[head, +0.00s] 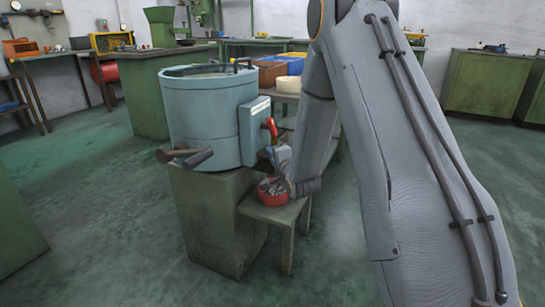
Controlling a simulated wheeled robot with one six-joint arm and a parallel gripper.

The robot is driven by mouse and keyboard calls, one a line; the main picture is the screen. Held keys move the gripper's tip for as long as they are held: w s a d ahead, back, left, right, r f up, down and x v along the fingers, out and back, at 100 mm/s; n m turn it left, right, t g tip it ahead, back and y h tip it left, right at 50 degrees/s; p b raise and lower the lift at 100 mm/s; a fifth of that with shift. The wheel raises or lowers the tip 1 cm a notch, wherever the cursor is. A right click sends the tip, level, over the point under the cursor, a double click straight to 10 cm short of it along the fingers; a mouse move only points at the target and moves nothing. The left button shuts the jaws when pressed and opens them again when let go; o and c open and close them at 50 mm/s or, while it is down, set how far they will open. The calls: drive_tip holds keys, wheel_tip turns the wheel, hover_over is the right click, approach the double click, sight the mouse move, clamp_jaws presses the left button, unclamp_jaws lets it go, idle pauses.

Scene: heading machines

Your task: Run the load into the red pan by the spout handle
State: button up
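A pale blue drum machine (205,120) stands on a green cabinet, with a box-shaped spout housing (254,132) on its right side. A red handle (271,127) sticks up at the right of that housing. The red pan (268,195) rests on a small green stand below the spout, and greyish pieces show in it. My gripper (277,155) is at the end of my arm, just below the red handle and above the pan. Its fingers are small and partly hidden, so I cannot tell whether they touch the handle or are open.
The small stand (290,214) adjoins the green cabinet (215,225). Two dark-ended wooden handles (184,156) lie at the drum's front left. Yellow, blue and brown bins (270,73) stand behind. The green floor is open at the left; my arm hides much of the right.

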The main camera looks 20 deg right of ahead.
drive_tip(key=shift+s+d, duration=0.1)
drive_tip(key=shift+d, duration=0.05)
drive_tip(key=shift+s, duration=0.15)
drive_tip(key=s+r+p, duration=0.1)
drive_tip(key=s, duration=0.6)
drive_tip(key=shift+s+d+p, duration=0.15)
drive_tip(key=shift+d+p, duration=0.05)
drive_tip(key=shift+p, duration=0.2)
drive_tip(key=shift+r, duration=0.1)
